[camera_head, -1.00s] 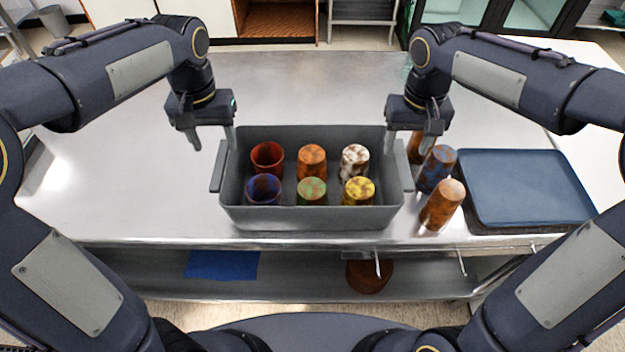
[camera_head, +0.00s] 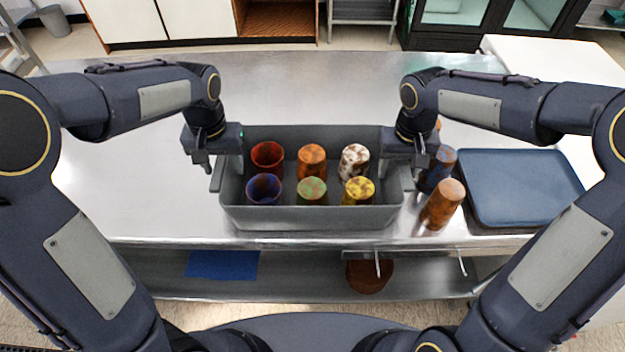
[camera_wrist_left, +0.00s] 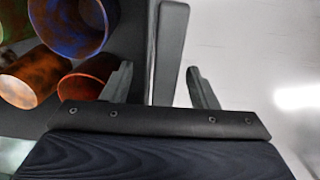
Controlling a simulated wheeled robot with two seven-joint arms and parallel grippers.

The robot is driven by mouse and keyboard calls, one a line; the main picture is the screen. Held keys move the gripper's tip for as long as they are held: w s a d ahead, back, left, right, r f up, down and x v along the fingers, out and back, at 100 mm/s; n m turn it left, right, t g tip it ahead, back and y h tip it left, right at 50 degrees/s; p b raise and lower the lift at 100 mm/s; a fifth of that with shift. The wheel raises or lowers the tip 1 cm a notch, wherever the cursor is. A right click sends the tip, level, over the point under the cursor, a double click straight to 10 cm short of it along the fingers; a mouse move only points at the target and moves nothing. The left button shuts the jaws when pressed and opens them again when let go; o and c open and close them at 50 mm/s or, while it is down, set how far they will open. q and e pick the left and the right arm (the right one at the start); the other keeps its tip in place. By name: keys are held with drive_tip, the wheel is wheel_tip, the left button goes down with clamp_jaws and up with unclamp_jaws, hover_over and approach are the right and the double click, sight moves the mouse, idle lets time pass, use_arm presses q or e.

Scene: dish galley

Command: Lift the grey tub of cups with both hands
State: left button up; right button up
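The grey tub (camera_head: 310,218) stands on the steel counter with several cups in it, among them a red cup (camera_head: 267,157), a white-brown cup (camera_head: 354,162) and a yellow cup (camera_head: 358,191). My left gripper (camera_head: 221,167) is at the tub's left end. In the left wrist view its open fingers (camera_wrist_left: 162,86) stand either side of the tub's side handle (camera_wrist_left: 168,50), with gaps to it. My right gripper (camera_head: 404,170) is at the tub's right end, its fingers apart, one inside the wall and one outside. Its contact with the right handle is unclear.
A rust-coloured cup (camera_head: 442,206) and a blue-brown cup (camera_head: 446,158) stand just right of the tub, close to my right gripper. A blue tray (camera_head: 520,190) lies further right. The counter (camera_head: 110,195) is clear on the left and behind the tub.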

use_arm(q)
clamp_jaws()
use_arm(e)
clamp_jaws()
use_arm(q)
drive_tip(key=shift+r, duration=0.1)
use_arm(e)
drive_tip(key=shift+r, duration=0.1)
